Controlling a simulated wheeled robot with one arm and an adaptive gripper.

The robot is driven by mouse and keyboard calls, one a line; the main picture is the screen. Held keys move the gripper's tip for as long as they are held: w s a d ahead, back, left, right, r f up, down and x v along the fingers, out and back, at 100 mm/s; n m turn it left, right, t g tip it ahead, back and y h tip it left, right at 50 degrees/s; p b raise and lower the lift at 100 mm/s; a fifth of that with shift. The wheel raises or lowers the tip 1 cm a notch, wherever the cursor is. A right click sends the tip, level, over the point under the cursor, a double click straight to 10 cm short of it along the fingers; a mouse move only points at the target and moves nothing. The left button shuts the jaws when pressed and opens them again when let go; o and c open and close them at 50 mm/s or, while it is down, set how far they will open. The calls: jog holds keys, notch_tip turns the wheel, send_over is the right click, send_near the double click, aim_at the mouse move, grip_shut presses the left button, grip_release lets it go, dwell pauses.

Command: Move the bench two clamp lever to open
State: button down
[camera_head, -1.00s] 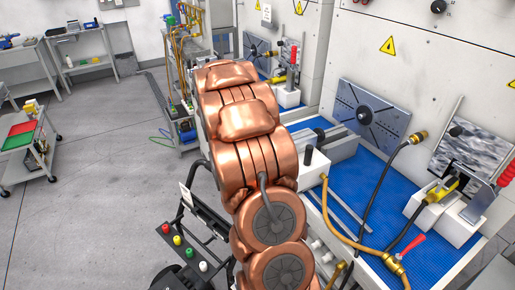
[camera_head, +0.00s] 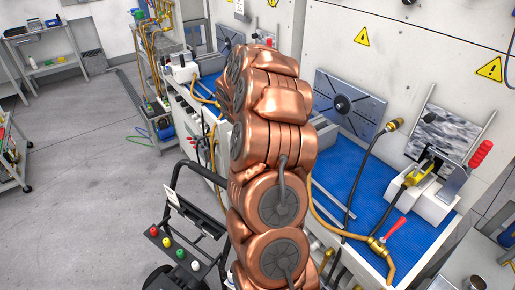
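A clamp lever with a red grip (camera_head: 480,153) stands at the right, on a white clamp block (camera_head: 430,205) on the near blue-topped bench (camera_head: 345,165). The lever is tilted up to the right. A brass fitting (camera_head: 414,178) with a hose sits in the block. I cannot tell which bench is bench two. My copper arm fills the middle of the view, and its far end points away toward the back bench. My gripper does not show; the arm hides that spot.
A red-handled valve (camera_head: 396,228) and yellow hoses lie at the near bench's front edge. A black trolley frame (camera_head: 190,215) with coloured buttons stands left of my arm.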

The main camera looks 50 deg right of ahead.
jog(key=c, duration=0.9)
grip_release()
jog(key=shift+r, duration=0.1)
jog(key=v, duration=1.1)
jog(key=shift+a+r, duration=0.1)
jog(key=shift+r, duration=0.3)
